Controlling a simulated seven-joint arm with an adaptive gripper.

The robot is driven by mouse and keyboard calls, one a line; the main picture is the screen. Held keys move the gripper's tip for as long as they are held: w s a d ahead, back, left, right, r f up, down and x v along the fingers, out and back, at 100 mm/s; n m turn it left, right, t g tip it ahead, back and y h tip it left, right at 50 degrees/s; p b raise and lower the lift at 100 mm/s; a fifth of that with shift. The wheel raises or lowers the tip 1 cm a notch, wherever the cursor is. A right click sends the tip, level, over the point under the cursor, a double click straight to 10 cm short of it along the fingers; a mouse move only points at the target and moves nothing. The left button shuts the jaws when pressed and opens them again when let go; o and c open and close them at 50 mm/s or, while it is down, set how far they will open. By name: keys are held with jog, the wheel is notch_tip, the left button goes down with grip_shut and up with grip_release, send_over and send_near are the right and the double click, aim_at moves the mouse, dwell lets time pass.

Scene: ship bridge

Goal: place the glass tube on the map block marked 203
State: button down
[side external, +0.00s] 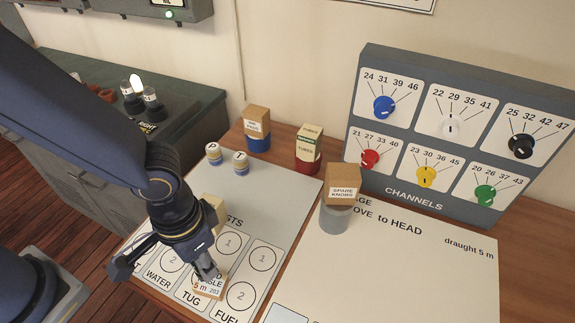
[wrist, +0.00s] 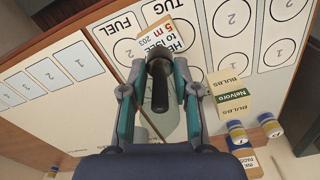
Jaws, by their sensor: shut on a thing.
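My gripper (side external: 206,272) is low over the lower left board in the side view. In the wrist view my gripper (wrist: 162,82) is shut on a dark, slim tube (wrist: 159,95) with a grey end; I take it for the glass tube, though no clear glass shows. The map block marked 203 (side external: 214,291) lies on the board right at the fingertips, partly covered by them. It also shows in the wrist view (wrist: 174,43), just beyond the tube's far end. I cannot tell whether tube and block touch.
A cream BULBS box (wrist: 230,93) stands close beside my gripper. The channels panel (side external: 450,60) rises at right. The right-hand board is mostly clear.

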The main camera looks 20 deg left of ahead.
jog(key=shift+f, duration=1.7)
jog(key=shift+f, duration=0.1)
jog(key=c, duration=0.9)
grip_release()
jog(key=shift+o, duration=0.2)
